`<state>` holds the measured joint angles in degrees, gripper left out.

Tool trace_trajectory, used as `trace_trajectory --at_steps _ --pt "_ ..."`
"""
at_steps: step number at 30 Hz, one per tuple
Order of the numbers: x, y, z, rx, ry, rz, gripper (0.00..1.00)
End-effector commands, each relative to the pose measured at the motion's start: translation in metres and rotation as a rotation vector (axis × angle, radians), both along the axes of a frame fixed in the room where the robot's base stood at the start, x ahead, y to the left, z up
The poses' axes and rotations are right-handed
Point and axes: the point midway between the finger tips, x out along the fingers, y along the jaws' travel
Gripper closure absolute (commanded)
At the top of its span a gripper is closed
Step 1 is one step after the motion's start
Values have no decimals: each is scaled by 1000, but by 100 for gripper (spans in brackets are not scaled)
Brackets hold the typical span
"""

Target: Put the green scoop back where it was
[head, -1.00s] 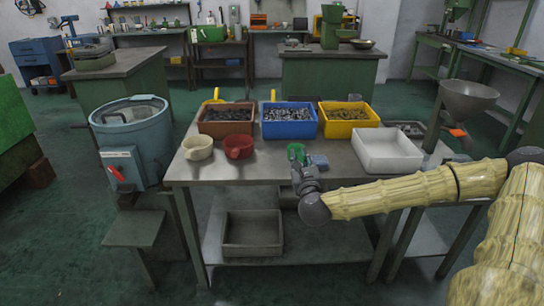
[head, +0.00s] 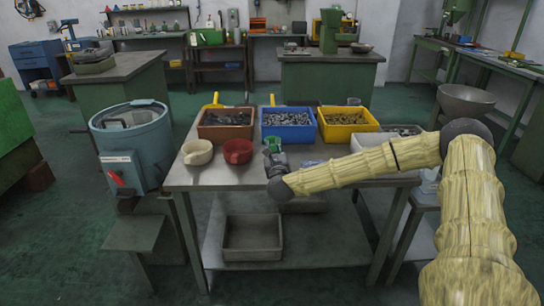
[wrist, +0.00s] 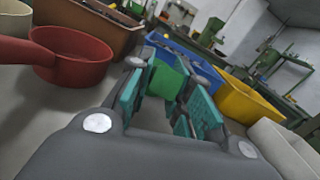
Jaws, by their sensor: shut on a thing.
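My gripper (head: 274,152) is over the front middle of the table, just right of the red scoop (head: 237,151) and in front of the blue bin. In the wrist view its teal finger pads (wrist: 165,95) are closed about a bright green piece (wrist: 166,82), which appears to be part of the green scoop. The rest of that scoop is hidden by the fingers. A green patch (head: 273,143) also shows at the gripper's tip in the head view. The red scoop shows at the upper left in the wrist view (wrist: 78,62). A cream scoop (head: 197,152) stands left of it.
Brown (head: 224,132), blue (head: 288,135) and yellow (head: 345,133) bins of small metal parts stand in a row at the back of the table (head: 215,178). A white tray (head: 372,140) at the right is partly behind my arm. A teal machine (head: 133,140) stands left.

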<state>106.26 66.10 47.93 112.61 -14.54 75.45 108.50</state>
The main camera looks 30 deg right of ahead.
Motion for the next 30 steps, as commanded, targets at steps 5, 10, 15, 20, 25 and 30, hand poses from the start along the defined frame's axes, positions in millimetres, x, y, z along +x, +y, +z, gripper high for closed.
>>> trace_trajectory --at_steps 5,10,15,20,25,30 --pt "9 0 0 -1 0 0 100" --pt "10 0 -20 0 3 -2 100" --pt "10 0 -35 -1 0 -1 100" --pt "10 0 -36 0 0 -1 100" --pt "10 -1 -38 0 0 -1 100" --pt "10 -1 -38 0 0 -1 61"
